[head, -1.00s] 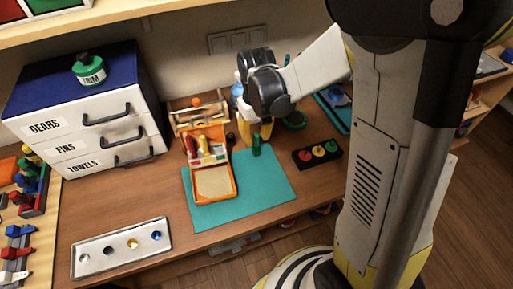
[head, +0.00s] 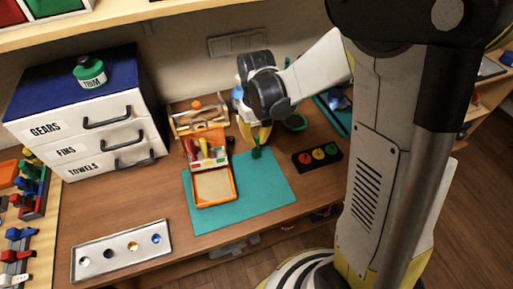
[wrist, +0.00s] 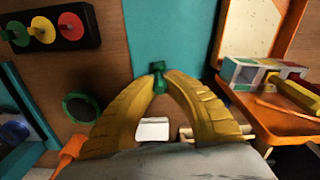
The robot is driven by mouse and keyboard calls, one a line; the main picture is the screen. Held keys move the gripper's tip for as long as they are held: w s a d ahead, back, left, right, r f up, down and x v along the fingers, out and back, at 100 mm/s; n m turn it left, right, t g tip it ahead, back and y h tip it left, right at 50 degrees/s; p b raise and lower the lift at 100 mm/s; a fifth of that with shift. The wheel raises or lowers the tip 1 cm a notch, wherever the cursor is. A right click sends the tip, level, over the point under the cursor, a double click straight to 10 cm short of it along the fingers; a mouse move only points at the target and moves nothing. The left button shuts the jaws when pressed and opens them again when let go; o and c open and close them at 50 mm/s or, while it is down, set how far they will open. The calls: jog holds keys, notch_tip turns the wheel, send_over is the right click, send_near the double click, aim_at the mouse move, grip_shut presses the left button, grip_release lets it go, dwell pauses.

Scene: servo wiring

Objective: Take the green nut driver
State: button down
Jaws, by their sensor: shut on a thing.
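The green nut driver (head: 256,152) is at the back edge of the teal mat (head: 255,203), just right of the orange tool case. My gripper (wrist: 159,80) has its two yellow fingers closed around it. In the wrist view, the green nut driver (wrist: 158,67) shows between and just past the fingertips. In the head view, my fingers (head: 261,138) come down on it from behind and hide part of it. I cannot tell whether it still touches the mat.
The open orange tool case (head: 234,186) with several handles lies left of my gripper. A black block with coloured discs (head: 318,156) is on the right. A metal tray (head: 76,266) lies front left, and a drawer cabinet (head: 40,108) stands behind left. The mat's front is clear.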

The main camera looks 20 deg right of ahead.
jog(key=shift+r+p, duration=3.2)
jog(key=shift+r, duration=1.25)
